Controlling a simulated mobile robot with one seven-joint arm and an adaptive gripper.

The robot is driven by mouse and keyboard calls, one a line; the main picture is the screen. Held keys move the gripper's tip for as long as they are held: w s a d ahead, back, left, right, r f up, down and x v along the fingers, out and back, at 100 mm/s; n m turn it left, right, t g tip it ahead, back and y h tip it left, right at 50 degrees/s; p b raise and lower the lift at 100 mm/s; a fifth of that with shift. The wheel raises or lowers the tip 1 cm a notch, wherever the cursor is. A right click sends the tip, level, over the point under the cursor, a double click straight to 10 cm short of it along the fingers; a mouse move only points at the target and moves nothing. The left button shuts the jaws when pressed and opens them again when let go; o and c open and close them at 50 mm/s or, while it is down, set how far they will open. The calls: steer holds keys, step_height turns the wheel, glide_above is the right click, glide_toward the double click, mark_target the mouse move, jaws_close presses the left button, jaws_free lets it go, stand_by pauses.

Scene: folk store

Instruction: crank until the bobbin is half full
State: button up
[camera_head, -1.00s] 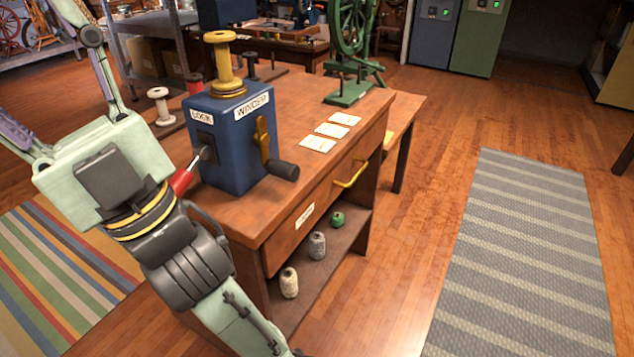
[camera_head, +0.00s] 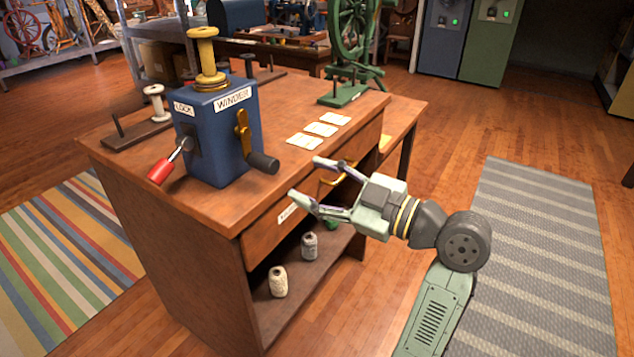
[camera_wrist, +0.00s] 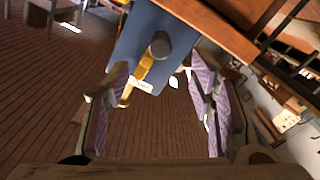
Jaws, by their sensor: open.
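The blue winder box (camera_head: 222,135) stands on the wooden bench, with labels reading LOCK and WINDER. A yellow bobbin (camera_head: 205,58) sits upright on its top; how much thread it holds is hard to tell. The crank has a yellow arm (camera_head: 243,132) and a dark knob (camera_head: 263,162) on the box's right face. The lock lever with a red grip (camera_head: 161,171) sticks out at lower left. My gripper (camera_head: 305,181) is open and empty, in front of the drawer and apart from the crank. In the wrist view the knob (camera_wrist: 160,45) and box (camera_wrist: 150,20) show between my fingers.
The bench drawer has a yellow handle (camera_head: 340,177). Pale cards (camera_head: 320,129) lie on the bench top (camera_head: 285,110), and a white spool (camera_head: 157,103) stands left of the winder. Yarn cones (camera_head: 278,281) sit on the lower shelf.

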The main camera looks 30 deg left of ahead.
mark_target(275, 167)
steer(key=a+p, duration=0.1)
steer(key=a, duration=0.6)
steer(key=a+p, duration=0.1)
steer(key=a, duration=0.2)
steer(key=shift+w+a+p, duration=0.2)
steer(key=shift+w+p, duration=0.1)
steer(key=shift+w, duration=0.05)
steer(key=shift+a+b, duration=0.2)
steer(key=shift+b, duration=0.15)
steer(key=shift+c, duration=0.2)
steer(key=c, duration=0.9)
steer(key=shift+c, duration=1.2)
